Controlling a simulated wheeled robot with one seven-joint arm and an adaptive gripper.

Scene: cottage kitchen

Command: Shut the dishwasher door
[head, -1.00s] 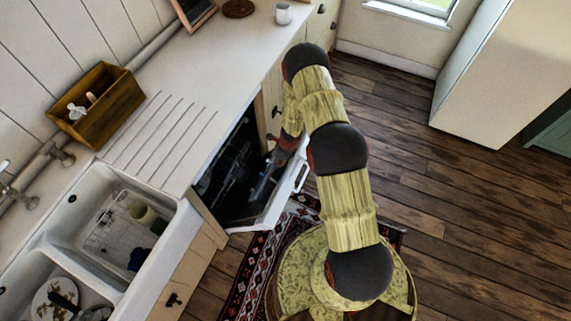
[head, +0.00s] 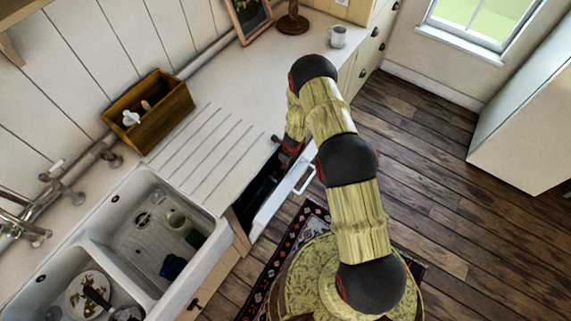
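The dishwasher door (head: 281,203) shows in the head view as a white panel with a handle, below the counter to the right of the sink. It stands partly open, with a narrow dark gap between it and the dishwasher's dark interior (head: 262,188). My gripper (head: 284,146) is at the top of this gap, by the counter edge and the door's far end. My arm hides part of it, so I cannot tell whether its fingers are open or whether it touches the door.
The white counter (head: 215,120) bears a wooden box (head: 150,115), a mug (head: 338,37) and a picture frame. The double sink (head: 150,225) holds dishes. A patterned rug (head: 300,235) lies in front. The wooden floor (head: 440,180) to the right is clear.

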